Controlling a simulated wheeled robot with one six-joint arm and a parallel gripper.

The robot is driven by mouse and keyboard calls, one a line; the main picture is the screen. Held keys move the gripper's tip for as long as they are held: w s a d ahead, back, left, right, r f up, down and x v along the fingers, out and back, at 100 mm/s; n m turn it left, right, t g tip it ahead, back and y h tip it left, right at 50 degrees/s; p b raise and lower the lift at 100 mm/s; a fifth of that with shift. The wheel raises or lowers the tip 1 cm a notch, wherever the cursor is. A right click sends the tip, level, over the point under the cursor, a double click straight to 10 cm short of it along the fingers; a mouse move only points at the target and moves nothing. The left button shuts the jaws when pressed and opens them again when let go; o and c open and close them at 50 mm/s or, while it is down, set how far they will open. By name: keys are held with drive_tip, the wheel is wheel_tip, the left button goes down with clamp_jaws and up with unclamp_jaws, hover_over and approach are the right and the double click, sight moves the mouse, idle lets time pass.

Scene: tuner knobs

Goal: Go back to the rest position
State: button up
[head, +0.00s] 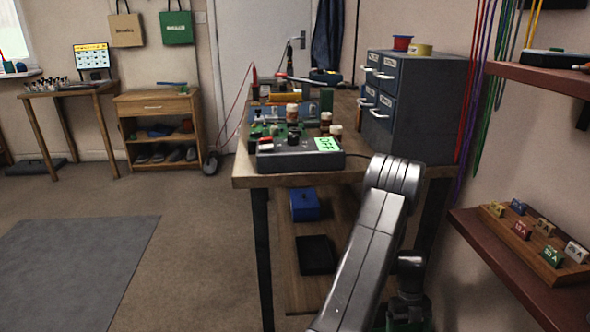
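My arm rises from the bottom edge in front of the workbench, and its bend comes up close to the right part of the bench's front edge. I cannot make out my gripper's fingers in the head view. On the bench (250,181) stands a grey tuner box (300,161) with a green display (327,144) reading OFF. Several brown-and-white knobs (326,120) stand at the box, and its switches are small in this view. My arm appears apart from the box.
A grey drawer cabinet (425,105) stands on the bench's right. Shelves (505,255) run along the right wall, the lower one with a wooden rack of labelled blocks (530,245). Coloured cables (480,90) hang beside the cabinet. The floor left of the bench is open, with a grey mat (75,270).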

drive_tip(key=shift+s+f, duration=0.2)
drive_tip(key=shift+s, duration=0.65)
